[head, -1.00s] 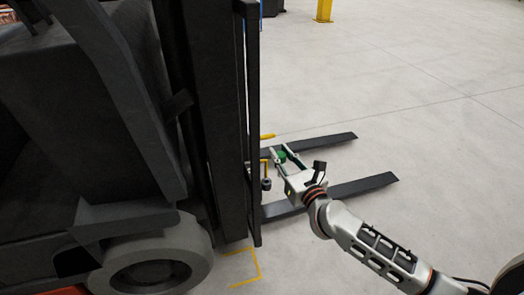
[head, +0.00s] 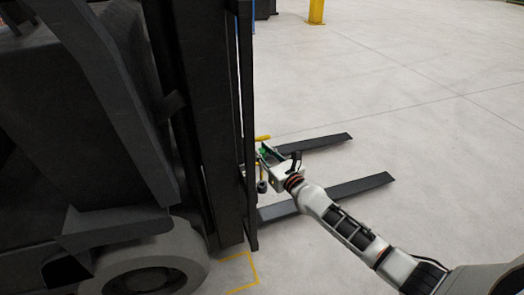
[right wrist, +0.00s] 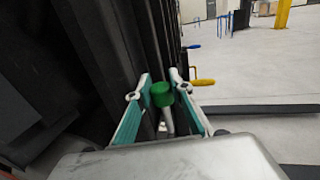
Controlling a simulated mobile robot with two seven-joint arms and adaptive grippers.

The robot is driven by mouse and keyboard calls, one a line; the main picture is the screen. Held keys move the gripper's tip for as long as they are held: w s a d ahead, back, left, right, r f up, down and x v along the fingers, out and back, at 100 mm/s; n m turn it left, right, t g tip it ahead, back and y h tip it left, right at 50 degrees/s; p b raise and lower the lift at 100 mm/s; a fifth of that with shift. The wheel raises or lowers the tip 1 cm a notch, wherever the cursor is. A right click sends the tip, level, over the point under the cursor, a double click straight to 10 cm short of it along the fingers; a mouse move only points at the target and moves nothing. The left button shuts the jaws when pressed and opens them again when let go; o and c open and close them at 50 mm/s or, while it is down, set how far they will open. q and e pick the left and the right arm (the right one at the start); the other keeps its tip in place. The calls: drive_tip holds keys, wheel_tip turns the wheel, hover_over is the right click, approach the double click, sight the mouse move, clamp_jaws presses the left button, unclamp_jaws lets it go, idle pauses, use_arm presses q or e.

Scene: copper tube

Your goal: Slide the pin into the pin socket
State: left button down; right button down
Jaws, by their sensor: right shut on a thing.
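My right gripper (head: 268,158) is beside the dark forklift mast (head: 248,120), above the forks. It is shut on the pin (right wrist: 162,94), which has a green head and a pale metal shaft in the right wrist view. The pin's green head also shows small between the fingers in the head view (head: 263,152). The pin's lower end is hidden behind the gripper body. I cannot make out the pin socket; the mast and the gripper may cover it. My left gripper is not in view.
Two dark forks (head: 345,190) stretch right near the floor. A yellow handle (right wrist: 203,82) and a blue handle (right wrist: 193,46) stick out beside the mast. A dark round piece (head: 262,187) sits below my gripper. The floor (head: 420,110) to the right is open.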

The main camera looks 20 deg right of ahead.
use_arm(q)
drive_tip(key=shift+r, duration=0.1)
use_arm(e)
drive_tip(key=shift+r, duration=0.1)
